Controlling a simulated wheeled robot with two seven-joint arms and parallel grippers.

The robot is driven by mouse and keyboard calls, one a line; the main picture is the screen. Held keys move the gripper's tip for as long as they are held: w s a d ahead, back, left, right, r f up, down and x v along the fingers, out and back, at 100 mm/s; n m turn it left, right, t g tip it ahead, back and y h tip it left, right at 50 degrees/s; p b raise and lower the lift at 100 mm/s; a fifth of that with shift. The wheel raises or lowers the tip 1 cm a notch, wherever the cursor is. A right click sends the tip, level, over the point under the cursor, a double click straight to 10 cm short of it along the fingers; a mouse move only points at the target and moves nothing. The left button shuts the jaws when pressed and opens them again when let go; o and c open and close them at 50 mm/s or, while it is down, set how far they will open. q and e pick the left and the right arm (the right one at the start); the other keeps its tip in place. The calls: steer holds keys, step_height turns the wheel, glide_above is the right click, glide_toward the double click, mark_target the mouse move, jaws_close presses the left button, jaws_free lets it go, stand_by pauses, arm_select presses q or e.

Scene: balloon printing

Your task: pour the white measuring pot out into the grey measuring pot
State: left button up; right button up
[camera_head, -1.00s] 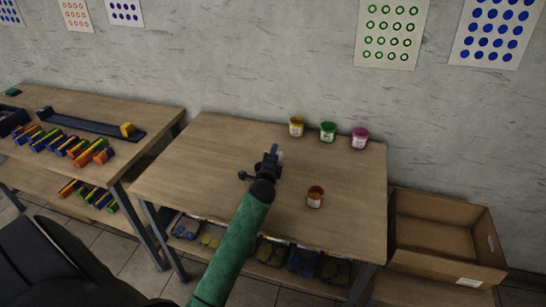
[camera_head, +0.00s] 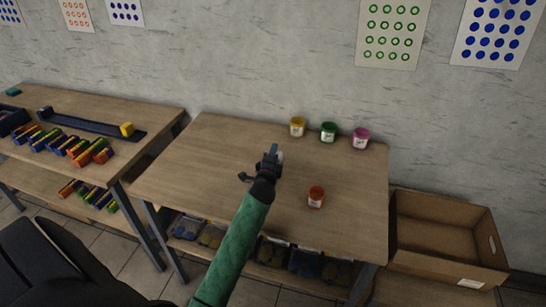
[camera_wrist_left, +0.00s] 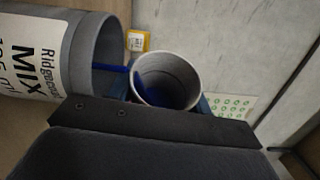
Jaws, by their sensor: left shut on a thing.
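My left gripper (camera_head: 272,155) is over the middle of the table, shut on the white measuring pot. The wrist view shows the white pot (camera_wrist_left: 182,68) between blue fingers, its round mouth towards the camera, with dark blue paint inside along its lower left. A thin blue streak (camera_wrist_left: 114,68) runs from its rim to the mouth of the grey measuring pot (camera_wrist_left: 85,45). In the head view my gripper hides the grey pot. My right gripper is not in view.
Yellow (camera_head: 297,127), green (camera_head: 328,132) and pink (camera_head: 360,138) paint jars stand at the back of the table (camera_head: 200,155). An orange-red jar (camera_head: 316,197) stands right of my arm. A cardboard box (camera_head: 440,240) is at the right. The table's left part is clear.

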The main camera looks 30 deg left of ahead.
arm_select(q)
steer(key=shift+a, duration=0.1)
stand_by(0.4)
steer(key=shift+s+r+n+b, duration=0.15)
steer(key=shift+n+b, duration=0.3)
steer(key=shift+n, duration=0.05)
stand_by(0.4)
steer(key=shift+d+t, duration=0.2)
steer(key=shift+t, duration=0.1)
steer(key=shift+a+r+n, duration=0.1)
steer(key=shift+n, duration=0.2)
steer(key=shift+s+a+r+n+b, duration=0.1)
steer(key=shift+a+r+n+b, duration=0.1)
steer(key=shift+n+b, duration=0.1)
stand_by(0.8)
steer(key=shift+s+a+r+n+t+y+b, duration=0.15)
steer(key=shift+a+r+n+t+y+b, duration=0.15)
steer(key=shift+n+b, duration=0.45)
steer(key=shift+s+a+r+n+t+y+b, duration=0.1)
steer(key=shift+s+n+t+y+b, duration=0.1)
steer(key=shift+n+y+b, duration=0.35)
stand_by(3.6)
